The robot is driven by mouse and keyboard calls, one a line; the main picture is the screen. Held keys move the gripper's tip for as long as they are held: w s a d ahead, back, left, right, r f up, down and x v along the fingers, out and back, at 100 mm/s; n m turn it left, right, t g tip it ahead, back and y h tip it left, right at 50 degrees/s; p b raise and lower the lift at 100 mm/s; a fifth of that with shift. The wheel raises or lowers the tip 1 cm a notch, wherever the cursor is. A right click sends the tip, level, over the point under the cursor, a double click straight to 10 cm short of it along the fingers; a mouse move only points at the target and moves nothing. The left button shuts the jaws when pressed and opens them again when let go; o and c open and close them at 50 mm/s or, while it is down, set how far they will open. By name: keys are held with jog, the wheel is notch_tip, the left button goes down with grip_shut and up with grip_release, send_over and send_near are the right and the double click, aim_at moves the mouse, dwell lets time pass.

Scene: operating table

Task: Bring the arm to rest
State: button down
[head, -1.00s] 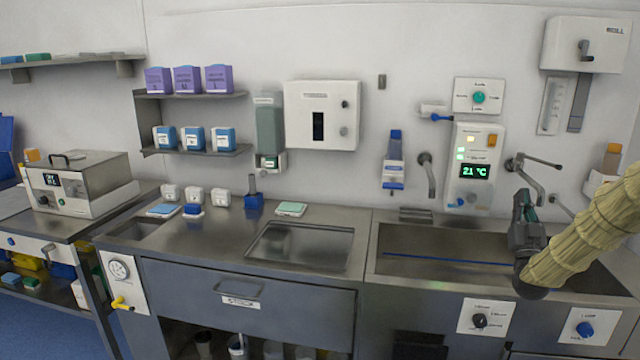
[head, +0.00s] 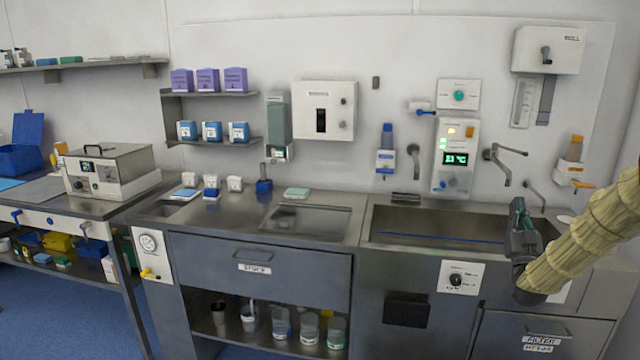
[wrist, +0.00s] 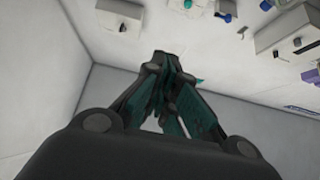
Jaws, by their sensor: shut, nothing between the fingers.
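My gripper (head: 518,205) is at the right in the head view, at the end of my sleeved arm, and points upward in front of the sink basin (head: 385,232). In the wrist view my gripper (wrist: 165,65) has its dark and teal fingers drawn together at the tips. It is shut and holds nothing. Part of the basin is hidden behind the gripper and arm.
A steel counter (head: 240,222) with a drawer (head: 255,270) stands left of the sink. Taps (head: 505,155) and a temperature panel (head: 455,155) are on the wall behind my gripper. A paper dispenser (head: 547,50) hangs above. Blue floor (head: 90,310) shows at lower left.

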jog(key=a+f+g+y, duration=0.2)
jog(key=a+f+g, duration=0.35)
jog(key=f, duration=0.75)
jog(key=s+a+f+g+y, duration=0.1)
jog(key=s+a+f+g, duration=0.1)
jog(key=s+a+f, duration=0.5)
jog(key=s+a+f+n+g+y, duration=0.1)
jog(key=s+a+f+g, duration=0.15)
jog(key=f, duration=0.85)
jog(key=s+a+f+g, duration=0.2)
jog(key=s+a+f, duration=0.3)
jog(key=f, duration=0.3)
jog(key=s+a+f+g+y, duration=0.1)
jog(key=s+a+f+g, duration=0.35)
jog(key=s+f, duration=0.5)
jog(key=s+a+f+g, duration=0.1)
jog(key=s+a+g, duration=0.1)
jog(key=s, duration=0.9)
jog(key=s+a+f+g, duration=0.2)
jog(key=s+g, duration=0.1)
jog(key=s, duration=0.9)
jog(key=s+a+f+n+g, duration=0.1)
jog(key=s+a+f+g, duration=0.1)
jog(key=s, duration=0.9)
jog(key=shift+s+a+g+p, duration=0.2)
jog(key=shift+a+g+p, duration=0.2)
jog(key=shift+a+g, duration=0.35)
jog(key=shift+d, duration=0.15)
